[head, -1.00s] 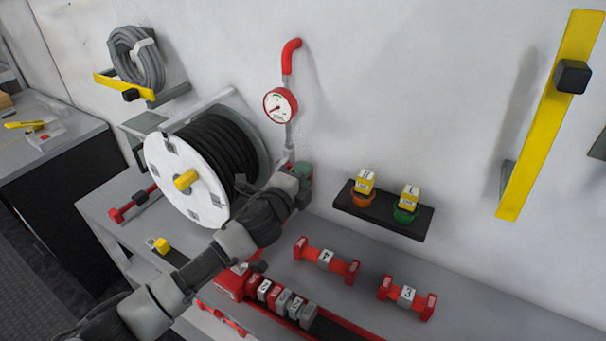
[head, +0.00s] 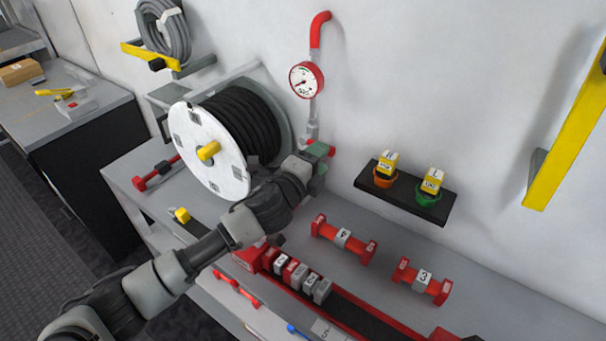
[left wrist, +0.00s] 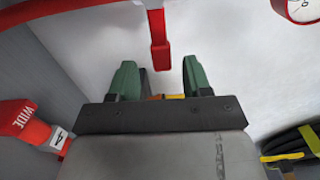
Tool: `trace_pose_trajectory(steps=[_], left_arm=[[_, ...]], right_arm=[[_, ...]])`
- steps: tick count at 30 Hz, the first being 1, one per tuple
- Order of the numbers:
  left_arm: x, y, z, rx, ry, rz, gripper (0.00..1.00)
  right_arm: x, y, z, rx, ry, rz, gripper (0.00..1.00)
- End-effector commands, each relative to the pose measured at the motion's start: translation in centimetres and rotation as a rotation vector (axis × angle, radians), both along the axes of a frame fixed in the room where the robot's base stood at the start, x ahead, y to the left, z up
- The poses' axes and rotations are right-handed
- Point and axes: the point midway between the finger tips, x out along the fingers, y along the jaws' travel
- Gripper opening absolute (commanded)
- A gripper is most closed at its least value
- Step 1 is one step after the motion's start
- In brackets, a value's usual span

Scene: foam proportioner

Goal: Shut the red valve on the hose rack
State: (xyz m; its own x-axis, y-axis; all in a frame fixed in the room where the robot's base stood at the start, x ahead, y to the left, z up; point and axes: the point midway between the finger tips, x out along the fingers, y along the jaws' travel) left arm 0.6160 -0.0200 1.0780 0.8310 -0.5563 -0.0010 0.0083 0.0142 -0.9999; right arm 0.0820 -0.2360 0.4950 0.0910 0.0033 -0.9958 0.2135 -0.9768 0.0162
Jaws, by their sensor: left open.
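My left gripper (head: 318,152), with green fingers, is at the wall pipe below the red-rimmed gauge (head: 306,79), to the right of the hose reel. Bits of red that look like the valve (head: 331,150) show beside its fingers; the rest is hidden behind them. In the left wrist view the gripper (left wrist: 160,80) is open. A red lever (left wrist: 158,45) hangs down beyond the fingertips, in line with the gap between them. The fingers do not appear closed on it; I cannot tell whether they touch it. My right gripper is not in view.
The reel (head: 210,150) with black hose stands left of the gripper. A dark shelf (head: 440,208) with two yellow-labelled items is to the right. Red numbered fittings (head: 343,238) lie on the grey bench below, near a red tray (head: 372,325). The wall beside the gauge is clear.

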Motion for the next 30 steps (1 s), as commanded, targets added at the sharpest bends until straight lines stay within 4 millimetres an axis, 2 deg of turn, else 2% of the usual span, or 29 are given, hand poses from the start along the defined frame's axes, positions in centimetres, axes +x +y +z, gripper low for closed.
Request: trace_pose_trajectory(steps=[6, 12, 17, 30], left_arm=[[-3.6, 2.5, -0.3, 0.002, 0.000, 0.000, 0.49], [-5.7, 3.9, -0.2, 0.002, 0.001, 0.001, 0.49], [-6.3, 4.3, -0.1, 0.002, 0.001, 0.001, 0.49], [-6.3, 4.3, -0.1, 0.002, 0.001, 0.001, 0.49]], right_arm=[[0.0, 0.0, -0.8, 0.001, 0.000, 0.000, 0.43], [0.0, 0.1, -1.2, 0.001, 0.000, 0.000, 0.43], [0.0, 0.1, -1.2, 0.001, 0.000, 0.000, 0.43], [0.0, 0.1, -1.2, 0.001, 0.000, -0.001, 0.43]])
